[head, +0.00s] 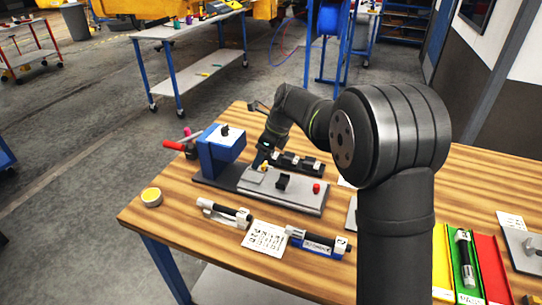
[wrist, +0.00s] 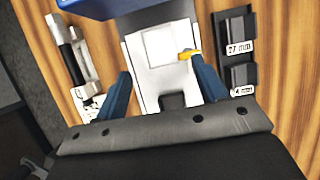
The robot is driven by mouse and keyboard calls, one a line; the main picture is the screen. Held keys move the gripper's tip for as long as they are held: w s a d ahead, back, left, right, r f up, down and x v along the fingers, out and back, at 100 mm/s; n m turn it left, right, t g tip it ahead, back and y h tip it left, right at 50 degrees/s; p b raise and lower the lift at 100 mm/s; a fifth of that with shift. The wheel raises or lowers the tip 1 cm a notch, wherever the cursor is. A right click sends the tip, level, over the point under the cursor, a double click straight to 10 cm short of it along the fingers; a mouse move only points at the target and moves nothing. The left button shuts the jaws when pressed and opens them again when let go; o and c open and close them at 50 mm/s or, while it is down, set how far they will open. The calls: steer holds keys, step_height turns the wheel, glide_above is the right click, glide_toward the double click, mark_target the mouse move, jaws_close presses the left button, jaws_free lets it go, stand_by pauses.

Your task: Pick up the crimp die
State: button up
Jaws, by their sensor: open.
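My gripper (wrist: 163,88) is open, its two blue fingers apart over a pale grey plate (wrist: 145,48) with a raised square pad, with nothing seen between them. A small yellow-orange piece (wrist: 188,55) lies close to the right finger. Black blocks with size labels (wrist: 238,50), one reading "27 mm", stand in a dark rack to the right; they look like dies, but I cannot tell which is the crimp die. In the head view the gripper (head: 262,160) is low at the plate's left end, partly hidden, and the rack (head: 298,164) is behind the plate.
A blue press (head: 219,150) with a red handle (head: 175,144) stands left of the plate. A red button (head: 316,188) and a black block (head: 283,181) are on the plate. Cylindrical tools (head: 224,213) and a printed card (head: 265,239) lie in front. A yellow-topped tin (head: 151,197) is at left.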

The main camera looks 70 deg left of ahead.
stand_by(0.3)
steer(key=g+y, duration=0.1)
glide_toward(273, 155)
steer(key=x, duration=0.5)
steer(key=a+x, duration=0.1)
steer(key=x, duration=0.2)
steer(key=shift+s+r, duration=0.3)
steer(key=shift+s, duration=0.05)
steer(key=shift+r, duration=0.1)
steer(key=c, duration=1.2)
